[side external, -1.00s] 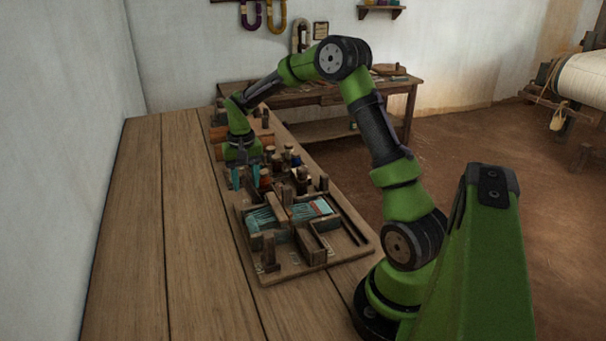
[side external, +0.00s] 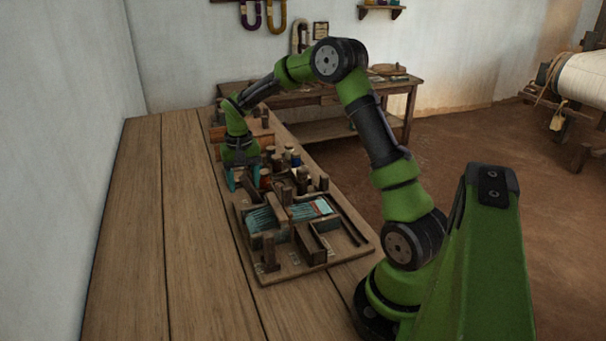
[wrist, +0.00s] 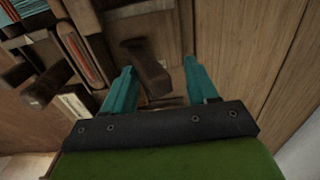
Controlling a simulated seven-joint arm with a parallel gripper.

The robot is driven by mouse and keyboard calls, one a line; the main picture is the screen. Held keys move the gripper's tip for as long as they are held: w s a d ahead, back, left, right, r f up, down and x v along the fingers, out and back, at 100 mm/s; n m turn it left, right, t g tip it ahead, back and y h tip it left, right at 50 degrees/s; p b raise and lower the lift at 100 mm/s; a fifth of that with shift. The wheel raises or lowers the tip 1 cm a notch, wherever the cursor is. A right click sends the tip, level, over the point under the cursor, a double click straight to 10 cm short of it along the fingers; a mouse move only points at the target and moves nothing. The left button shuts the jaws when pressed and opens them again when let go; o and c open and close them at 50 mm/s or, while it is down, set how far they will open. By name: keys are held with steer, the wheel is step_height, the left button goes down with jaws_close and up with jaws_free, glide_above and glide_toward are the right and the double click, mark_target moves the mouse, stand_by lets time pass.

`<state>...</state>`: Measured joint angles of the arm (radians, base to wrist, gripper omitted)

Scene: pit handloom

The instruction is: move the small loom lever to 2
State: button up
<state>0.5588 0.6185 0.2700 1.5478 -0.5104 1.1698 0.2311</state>
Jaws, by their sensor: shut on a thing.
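My gripper (side external: 243,179) has teal fingers and is low over the far left part of the loom board, beyond the teal cloth. In the wrist view, my gripper (wrist: 160,88) has a dark wooden lever (wrist: 147,68) between its fingers and is shut on it. The lever looks tilted. My fingers and palm hide part of it, and a gap seems to show by the right finger. In the side view the lever is hidden by the gripper. I cannot read the position marks near it.
The loom board (side external: 335,254) carries wooden posts, a teal cloth (side external: 262,219) and several thread spools. A pale label (wrist: 74,105) shows at the left in the wrist view. The wooden table (side external: 135,240) is clear on the left. A back bench (side external: 405,86) stands behind.

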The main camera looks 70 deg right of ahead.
steer(key=shift+o, duration=0.8)
steer(key=shift+a+f, duration=0.2)
steer(key=shift+a, duration=0.15)
steer(key=shift+d+r, duration=0.15)
steer(key=shift+r, duration=1.55)
steer(key=shift+d+r, duration=0.15)
steer(key=shift+r, duration=1.55)
steer(key=s+a+r+n+t+y, duration=0.1)
steer(key=s+a+r, duration=0.4)
steer(key=s+a, duration=0.5)
steer(key=s+a+r+n+t+y, duration=0.1)
steer(key=s+a+r+n+t, duration=0.3)
steer(key=s+a, duration=0.6)
steer(key=shift+s+a+r+t, duration=0.15)
steer(key=shift+s+r+t, duration=0.35)
steer(key=shift+t, duration=0.6)
